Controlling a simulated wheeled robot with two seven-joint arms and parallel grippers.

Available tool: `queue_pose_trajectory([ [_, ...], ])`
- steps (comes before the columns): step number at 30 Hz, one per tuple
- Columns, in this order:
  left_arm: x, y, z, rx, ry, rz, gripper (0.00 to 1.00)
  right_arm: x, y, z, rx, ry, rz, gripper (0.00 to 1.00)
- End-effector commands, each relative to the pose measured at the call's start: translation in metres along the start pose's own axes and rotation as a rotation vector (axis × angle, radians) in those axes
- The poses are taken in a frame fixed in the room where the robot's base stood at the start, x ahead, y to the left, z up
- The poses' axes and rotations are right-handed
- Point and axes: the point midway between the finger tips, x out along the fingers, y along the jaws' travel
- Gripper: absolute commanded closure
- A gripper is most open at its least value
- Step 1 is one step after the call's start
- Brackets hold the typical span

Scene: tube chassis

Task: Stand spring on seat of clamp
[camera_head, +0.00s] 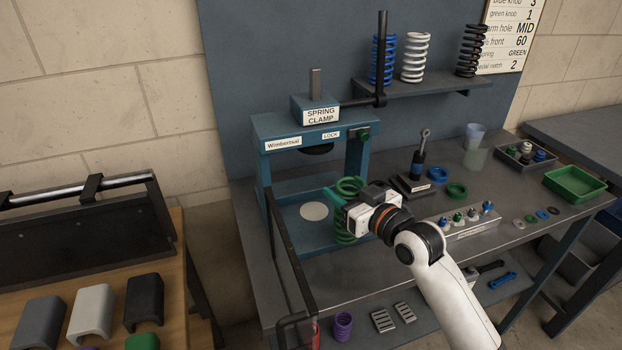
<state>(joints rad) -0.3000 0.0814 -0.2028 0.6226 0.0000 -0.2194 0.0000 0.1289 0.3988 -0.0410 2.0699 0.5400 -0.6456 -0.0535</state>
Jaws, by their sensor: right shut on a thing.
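The blue spring clamp (312,125) stands on the workbench, labelled SPRING CLAMP. Its seat, a pale round disc (314,211), lies bare on the clamp's base. A dark press pad (317,149) hangs above it under the top beam. My right gripper (344,205) is shut on the green spring (346,237), whose coils show above and below the jaws. The spring is roughly upright, to the right of the seat, near the clamp's right post. The gripper hides the spring's middle. I cannot tell whether the spring's lower end touches anything. My left gripper is not in view.
The clamp's posts and a dark bar frame (291,257) in front narrow the space around the seat. Blue, white and black springs stand on a shelf (425,87) behind. A damper (418,165), rings, a knob rack (466,224) and a green tray (574,184) lie to the right.

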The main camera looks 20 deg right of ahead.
Motion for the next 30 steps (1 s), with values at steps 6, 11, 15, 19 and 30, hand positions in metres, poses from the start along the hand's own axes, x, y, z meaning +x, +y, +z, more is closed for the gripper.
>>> queue_pose_trajectory([
  [6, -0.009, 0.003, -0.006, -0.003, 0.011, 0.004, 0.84, 0.058, 0.000, 0.009, 0.003, -0.006, -0.001, 0.86],
  [11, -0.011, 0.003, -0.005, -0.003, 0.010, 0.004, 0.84, 0.083, 0.000, 0.009, 0.001, -0.005, -0.001, 0.86],
  [15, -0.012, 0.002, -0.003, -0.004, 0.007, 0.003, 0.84, 0.092, 0.000, 0.009, 0.000, -0.005, -0.001, 0.86],
  [19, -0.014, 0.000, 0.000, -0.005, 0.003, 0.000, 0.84, 0.110, 0.000, 0.012, 0.002, -0.005, -0.001, 0.86],
  [30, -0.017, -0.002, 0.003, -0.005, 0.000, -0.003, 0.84, 0.125, 0.000, -0.004, 0.000, -0.005, -0.002, 0.86],
])
